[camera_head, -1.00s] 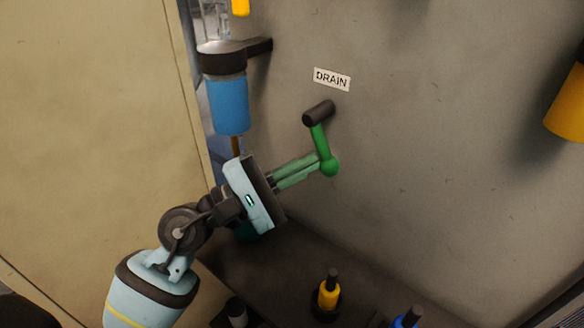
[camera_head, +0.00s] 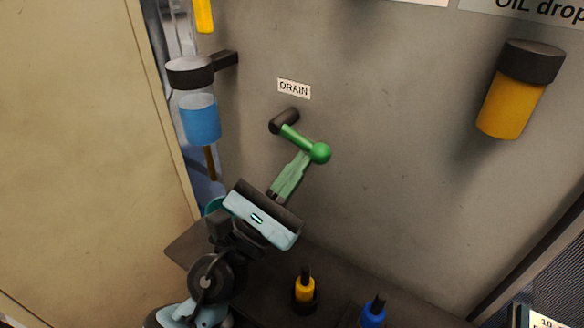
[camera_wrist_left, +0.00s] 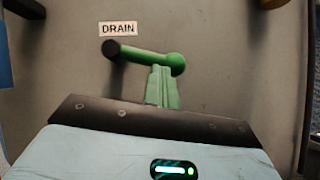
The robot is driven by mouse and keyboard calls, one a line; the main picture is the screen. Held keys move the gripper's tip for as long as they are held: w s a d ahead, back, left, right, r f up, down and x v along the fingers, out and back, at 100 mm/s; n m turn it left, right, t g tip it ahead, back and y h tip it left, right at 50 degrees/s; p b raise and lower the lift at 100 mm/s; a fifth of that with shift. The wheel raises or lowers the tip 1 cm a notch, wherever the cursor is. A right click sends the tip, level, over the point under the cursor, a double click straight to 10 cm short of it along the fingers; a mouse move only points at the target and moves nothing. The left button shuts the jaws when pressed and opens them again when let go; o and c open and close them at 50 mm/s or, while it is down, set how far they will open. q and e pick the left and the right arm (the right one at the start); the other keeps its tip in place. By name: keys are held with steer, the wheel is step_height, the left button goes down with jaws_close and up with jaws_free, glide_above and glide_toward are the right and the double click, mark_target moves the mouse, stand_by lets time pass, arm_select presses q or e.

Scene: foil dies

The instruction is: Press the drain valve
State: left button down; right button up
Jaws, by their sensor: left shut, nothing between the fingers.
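The drain valve is a green lever (camera_head: 299,138) with a ball end, on a dark pivot (camera_head: 284,121) below the DRAIN label (camera_head: 294,89). Its ball end points right and a little down. My left gripper (camera_head: 304,158) is shut and empty, its green-tinted fingers just below the ball end, touching or nearly touching it. In the left wrist view the lever (camera_wrist_left: 150,56) runs nearly level, and the shut fingertips (camera_wrist_left: 162,70) overlap the underside of its ball end. Whether they press on it I cannot tell. My right gripper is not in view.
A blue-filled cup (camera_head: 200,118) hangs at the left and a yellow cup (camera_head: 508,92) at the right of the grey panel. A dark shelf (camera_head: 345,288) below carries a yellow bottle (camera_head: 305,288) and a blue bottle (camera_head: 373,313).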

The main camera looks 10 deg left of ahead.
arm_select(q)
steer(key=shift+d+r, duration=0.15)
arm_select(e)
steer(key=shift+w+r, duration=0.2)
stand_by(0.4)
